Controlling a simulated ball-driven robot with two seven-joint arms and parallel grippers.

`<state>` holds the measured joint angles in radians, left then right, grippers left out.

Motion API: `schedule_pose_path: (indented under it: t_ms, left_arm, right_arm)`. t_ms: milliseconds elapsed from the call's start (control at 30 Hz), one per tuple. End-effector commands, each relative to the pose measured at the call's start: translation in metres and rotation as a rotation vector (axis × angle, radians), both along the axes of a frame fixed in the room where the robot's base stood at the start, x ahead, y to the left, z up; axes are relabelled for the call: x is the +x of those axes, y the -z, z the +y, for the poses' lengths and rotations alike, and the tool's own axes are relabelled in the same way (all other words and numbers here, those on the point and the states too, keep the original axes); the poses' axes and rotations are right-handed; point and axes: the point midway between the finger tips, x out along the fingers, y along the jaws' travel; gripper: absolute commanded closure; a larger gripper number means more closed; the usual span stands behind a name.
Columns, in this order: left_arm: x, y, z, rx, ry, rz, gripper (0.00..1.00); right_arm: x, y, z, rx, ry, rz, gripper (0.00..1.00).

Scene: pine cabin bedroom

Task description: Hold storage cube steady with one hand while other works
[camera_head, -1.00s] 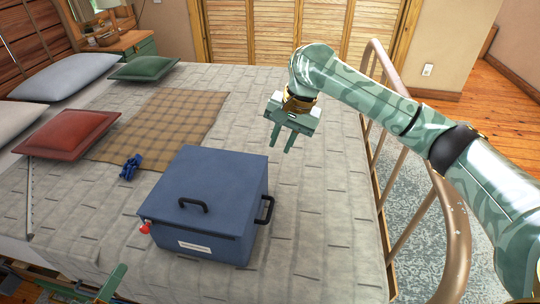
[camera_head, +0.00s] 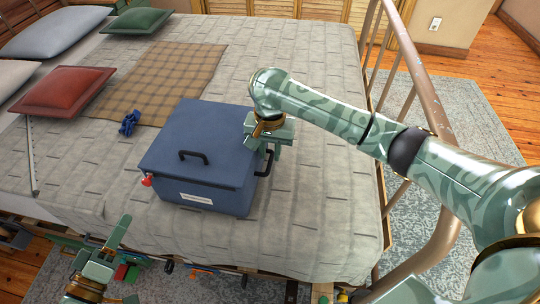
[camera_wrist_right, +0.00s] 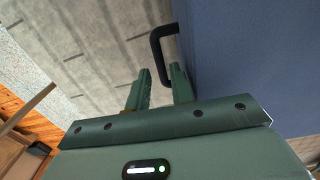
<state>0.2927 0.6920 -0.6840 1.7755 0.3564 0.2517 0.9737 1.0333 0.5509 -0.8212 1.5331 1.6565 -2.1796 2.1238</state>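The blue storage cube (camera_head: 225,172) sits on the bed with a black handle (camera_head: 193,157) on its lid, a black side handle (camera_head: 265,166), a white label and a red knob at its front left. My right gripper (camera_head: 267,152) is beside the cube's right side, near the side handle.
A small dark blue object (camera_head: 129,122) lies left of the cube by a plaid blanket (camera_head: 170,75). Red (camera_head: 62,92) and green (camera_head: 138,21) pillows lie behind. A metal bed rail (camera_head: 420,80) stands at the right. Several items sit below the bed's front edge, partly hidden.

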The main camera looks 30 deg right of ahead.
Motion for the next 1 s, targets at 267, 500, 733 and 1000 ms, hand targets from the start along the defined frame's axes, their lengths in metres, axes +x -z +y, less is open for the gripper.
schedule_pose_path:
  t_ms: [267,500,733,1000]
  left_arm:
    - [0.0,0.0,0.0,0.0,0.0,0.0,0.64]
    - [0.0,0.0,0.0,0.0,0.0,0.0,0.64]
    - [0.0,0.0,0.0,0.0,0.0,0.0,0.61]
    - [0.0,0.0,0.0,0.0,0.0,0.0,0.57]
  right_arm:
    - [0.0,0.026,0.0,0.001,0.001,0.0,0.77]
    - [0.0,0.027,0.0,0.001,0.0,-0.001,0.77]
    - [0.0,0.027,0.0,0.001,0.0,-0.001,1.0]
    - [0.0,0.026,0.0,0.001,0.0,-0.001,1.0]
